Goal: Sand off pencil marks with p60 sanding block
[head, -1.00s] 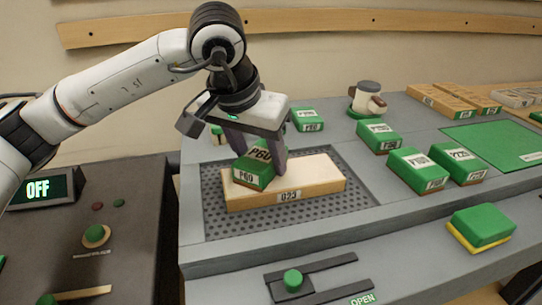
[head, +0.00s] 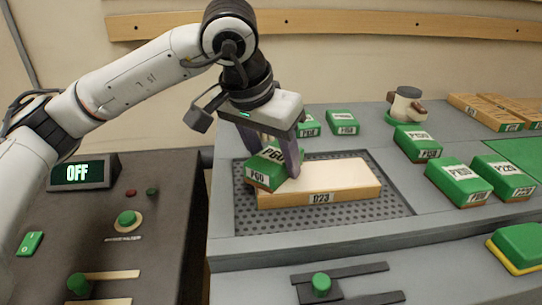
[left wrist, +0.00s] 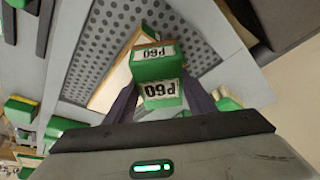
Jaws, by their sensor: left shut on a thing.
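The green P60 sanding block (head: 262,178) is held in my left gripper (head: 270,160), which is shut on it. The block sits at the left end of the pale wooden board (head: 345,177) labelled D23, partly overhanging that end. I cannot tell whether it touches the board's top. The left wrist view shows the P60 block (left wrist: 156,68) between the fingers, with part of the board (left wrist: 105,95) behind it. No pencil marks can be made out; the block hides part of the board's top. My right gripper is not in view.
The board lies on a perforated grey panel (head: 350,212). Several green blocks, such as the P180 block (head: 460,184), stand to the right and behind. A cream, brown-handled object (head: 406,105) stands at the back.

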